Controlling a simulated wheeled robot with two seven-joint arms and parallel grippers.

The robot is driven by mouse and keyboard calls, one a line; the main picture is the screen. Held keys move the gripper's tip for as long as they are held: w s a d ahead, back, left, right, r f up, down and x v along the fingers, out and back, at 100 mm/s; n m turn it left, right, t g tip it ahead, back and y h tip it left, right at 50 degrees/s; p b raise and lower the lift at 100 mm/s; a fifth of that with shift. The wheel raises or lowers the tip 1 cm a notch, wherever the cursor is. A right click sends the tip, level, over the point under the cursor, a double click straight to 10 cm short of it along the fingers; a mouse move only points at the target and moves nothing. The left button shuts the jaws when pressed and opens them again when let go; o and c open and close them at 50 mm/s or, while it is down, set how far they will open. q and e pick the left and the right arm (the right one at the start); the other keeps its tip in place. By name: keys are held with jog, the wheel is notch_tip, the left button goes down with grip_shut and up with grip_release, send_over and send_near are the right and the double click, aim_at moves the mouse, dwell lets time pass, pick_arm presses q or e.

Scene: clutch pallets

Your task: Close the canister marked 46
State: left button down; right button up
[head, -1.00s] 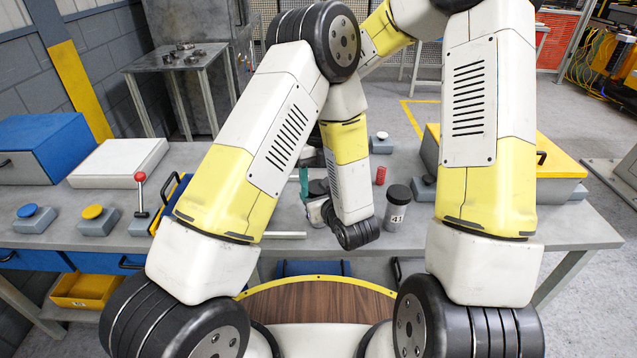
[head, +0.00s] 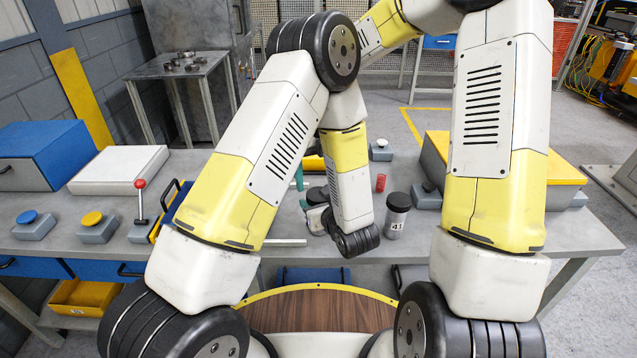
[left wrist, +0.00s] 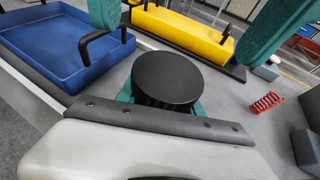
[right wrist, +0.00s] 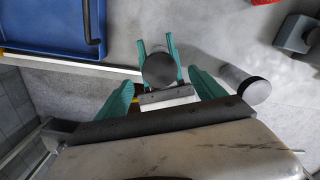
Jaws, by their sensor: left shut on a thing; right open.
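A canister with a round black lid (left wrist: 167,80) stands between the green fingers of my left gripper (left wrist: 165,100), which is shut on it. The lid shows from above in the right wrist view (right wrist: 159,70); in the head view (head: 318,194) my left forearm partly covers the canister. Its number is hidden, and I cannot tell how tightly the lid sits. My right gripper (right wrist: 163,90) is open and empty, above the lid, its fingers spread to either side; one green finger shows in the head view (head: 300,179).
A canister marked 41 (head: 396,217) with a black lid stands close by on the right. A red coil (head: 380,183) lies behind it. Button boxes (head: 97,228) stand at left.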

jog(key=shift+c, duration=0.2)
jog(key=shift+r, duration=0.15)
jog(key=shift+c, duration=0.3)
notch_tip(320, 180, up, 3)
jog(key=shift+r, duration=0.1)
jog(key=shift+f, duration=4.05)
